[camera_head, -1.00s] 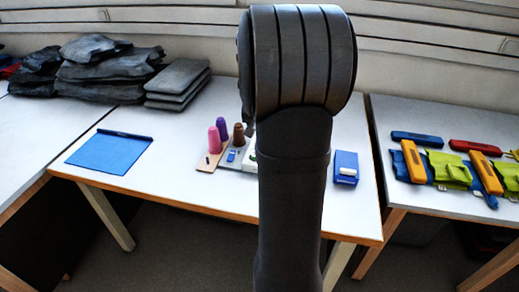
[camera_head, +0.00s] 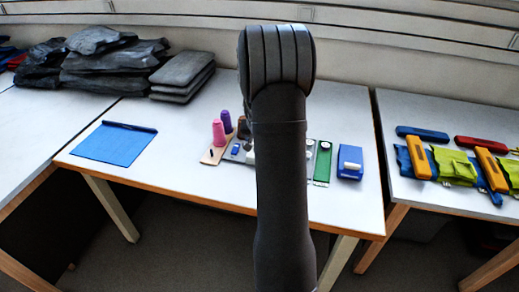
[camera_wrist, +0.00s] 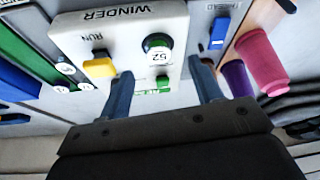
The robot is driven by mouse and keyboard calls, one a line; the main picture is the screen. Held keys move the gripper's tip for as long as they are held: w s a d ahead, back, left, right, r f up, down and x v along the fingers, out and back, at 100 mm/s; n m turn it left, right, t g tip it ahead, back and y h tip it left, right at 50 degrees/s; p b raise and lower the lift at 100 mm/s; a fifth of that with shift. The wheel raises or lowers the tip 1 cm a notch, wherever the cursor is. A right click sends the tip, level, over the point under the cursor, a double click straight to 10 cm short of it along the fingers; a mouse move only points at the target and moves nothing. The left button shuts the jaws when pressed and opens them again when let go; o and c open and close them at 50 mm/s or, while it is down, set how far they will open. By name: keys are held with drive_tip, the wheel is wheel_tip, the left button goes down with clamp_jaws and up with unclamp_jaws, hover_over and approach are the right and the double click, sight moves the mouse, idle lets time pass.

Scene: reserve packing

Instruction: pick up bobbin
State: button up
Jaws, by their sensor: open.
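In the wrist view a dark green, round bobbin (camera_wrist: 157,43) with a white label reading 52 sits on the pale winder (camera_wrist: 75,32). My gripper (camera_wrist: 163,88) is open, with its two blue-grey fingers apart and nothing between them touching. The bobbin lies beyond the fingertips, roughly between them in the picture. A yellow RUN switch (camera_wrist: 99,67) is on the winder beside the left finger.
A green strip (camera_head: 322,165) and a blue box (camera_head: 350,162) are to the right. A blue mat (camera_head: 112,146) lies left, with free table between.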

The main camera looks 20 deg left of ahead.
drive_tip(key=shift+x, duration=2.65)
drive_tip(key=shift+d, duration=0.1)
drive_tip(key=c, duration=1)
